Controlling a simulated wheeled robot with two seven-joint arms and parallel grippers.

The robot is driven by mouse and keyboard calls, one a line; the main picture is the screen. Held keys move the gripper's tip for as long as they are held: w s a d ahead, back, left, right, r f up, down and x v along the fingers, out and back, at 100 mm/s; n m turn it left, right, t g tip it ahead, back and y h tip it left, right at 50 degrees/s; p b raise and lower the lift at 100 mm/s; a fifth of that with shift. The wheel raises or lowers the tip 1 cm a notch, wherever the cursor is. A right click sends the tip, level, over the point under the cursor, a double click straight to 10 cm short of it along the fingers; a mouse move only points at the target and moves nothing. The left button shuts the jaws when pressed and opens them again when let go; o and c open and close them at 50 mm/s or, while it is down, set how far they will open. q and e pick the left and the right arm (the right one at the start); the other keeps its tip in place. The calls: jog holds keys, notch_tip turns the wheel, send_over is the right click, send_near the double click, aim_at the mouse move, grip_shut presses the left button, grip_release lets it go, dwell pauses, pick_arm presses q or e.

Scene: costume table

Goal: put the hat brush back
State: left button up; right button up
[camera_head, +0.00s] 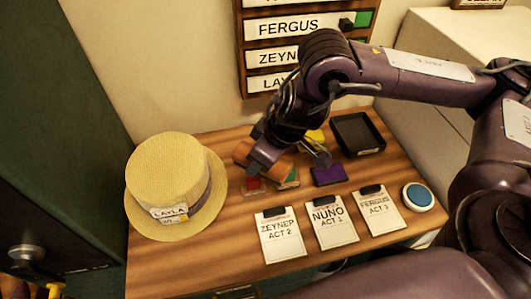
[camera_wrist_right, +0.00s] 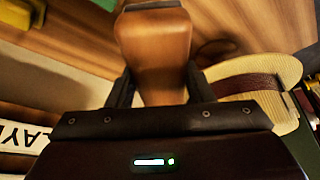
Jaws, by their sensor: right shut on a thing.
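The hat brush (camera_head: 245,151), a brown wooden block, is held by my right gripper (camera_head: 262,158) above the left-middle of the table. In the right wrist view the brush (camera_wrist_right: 155,50) is a smooth brown wooden piece standing between the two dark fingers. My right gripper (camera_wrist_right: 155,90) is shut on it. The brush's bristles cannot be made out. My left gripper is not in view.
A straw hat (camera_head: 165,170) tagged LAYLA stands left of the brush. Red (camera_head: 252,184), green (camera_head: 290,179) and purple (camera_head: 328,175) pieces lie nearby. A black tray (camera_head: 377,124) is behind right. Name cards (camera_head: 332,222) and a blue disc (camera_head: 418,195) are in front.

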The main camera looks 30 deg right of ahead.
aim_at(274, 176)
jog(key=s+f+n+b, duration=0.1)
jog(key=f+n+b, duration=0.1)
jog(key=s+d+f+n+g+y+b, duration=0.1)
jog(key=s+f+n, duration=0.1)
jog(key=shift+d+b, duration=0.2)
jog(key=shift+b, duration=0.15)
jog(key=s+n, duration=0.1)
jog(key=s+f+n+g+b, duration=0.1)
jog(key=s+d+n+y+b, duration=0.1)
jog(key=n, duration=0.1)
jog(key=shift+s+d+f+g, duration=0.15)
jog(key=shift+s+g, duration=0.1)
jog(key=shift+g, duration=0.15)
jog(key=shift+w+n, duration=0.15)
jog(key=shift+n, duration=0.15)
jog(key=w+d+f, duration=0.1)
jog(key=w, duration=0.5)
jog(key=w+d+f+p, duration=0.1)
jog(key=w+d, duration=0.1)
jog(key=w, duration=0.4)
jog(key=w+d+p, duration=0.1)
jog(key=w, duration=0.5)
jog(key=shift+w+d+f, duration=0.25)
jog(key=shift+d+f, duration=0.15)
notch_tip(274, 176, down, 4)
jog(key=shift+r+b, duration=0.25)
jog(key=shift+b, duration=0.1)
jog(key=shift+w+d+f, duration=0.1)
jog(key=shift+w+f, duration=0.15)
jog(key=shift+f, duration=0.1)
